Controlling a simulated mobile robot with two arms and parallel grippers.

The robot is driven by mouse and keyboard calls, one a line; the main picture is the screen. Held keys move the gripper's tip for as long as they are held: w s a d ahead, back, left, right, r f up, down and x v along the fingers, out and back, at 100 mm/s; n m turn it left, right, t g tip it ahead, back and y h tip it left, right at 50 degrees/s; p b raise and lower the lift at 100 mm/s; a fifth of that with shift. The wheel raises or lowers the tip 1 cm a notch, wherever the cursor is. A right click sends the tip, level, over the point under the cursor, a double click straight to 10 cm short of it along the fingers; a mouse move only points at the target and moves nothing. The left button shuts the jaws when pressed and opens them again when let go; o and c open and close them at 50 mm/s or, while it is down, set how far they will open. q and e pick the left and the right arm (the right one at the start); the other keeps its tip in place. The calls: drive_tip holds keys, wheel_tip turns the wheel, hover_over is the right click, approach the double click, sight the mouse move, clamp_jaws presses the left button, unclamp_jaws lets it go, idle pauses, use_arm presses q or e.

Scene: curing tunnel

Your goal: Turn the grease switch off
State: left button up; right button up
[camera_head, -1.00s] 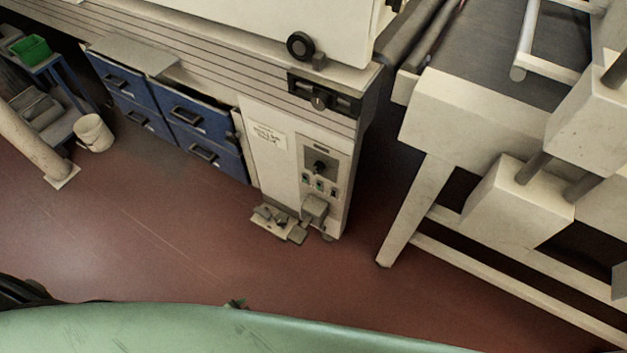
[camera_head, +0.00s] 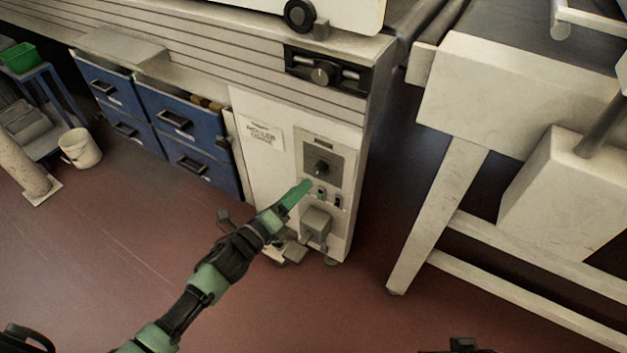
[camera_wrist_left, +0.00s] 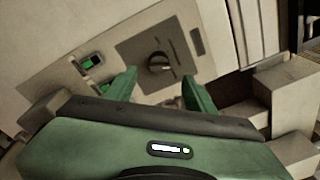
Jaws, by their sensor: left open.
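A control panel (camera_head: 343,153) on the white cabinet carries a dark rotary knob (camera_head: 321,166) with a row of small rocker switches (camera_head: 321,194) below it. Labels are too small to read, so I cannot tell which one is the grease switch. My left gripper (camera_head: 298,190) reaches up to the row and hides its left end in the head view. In the left wrist view my left gripper (camera_wrist_left: 160,88) is open, with nothing between its fingers. The knob (camera_wrist_left: 158,62) shows beyond the fingertips, and two green-lit rockers (camera_wrist_left: 92,61) lie left of them.
A grey box (camera_head: 316,224) juts out below the switches, with a foot pedal (camera_head: 290,253) on the floor beneath. Blue drawers (camera_head: 190,125) stand left of the cabinet. A white conveyor frame (camera_head: 440,210) stands to the right. The red floor in front is open.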

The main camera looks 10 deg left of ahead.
sight(315, 174)
use_arm(q)
drive_tip(key=b+x, duration=0.1)
drive_tip(key=x, duration=0.6)
clamp_jaws()
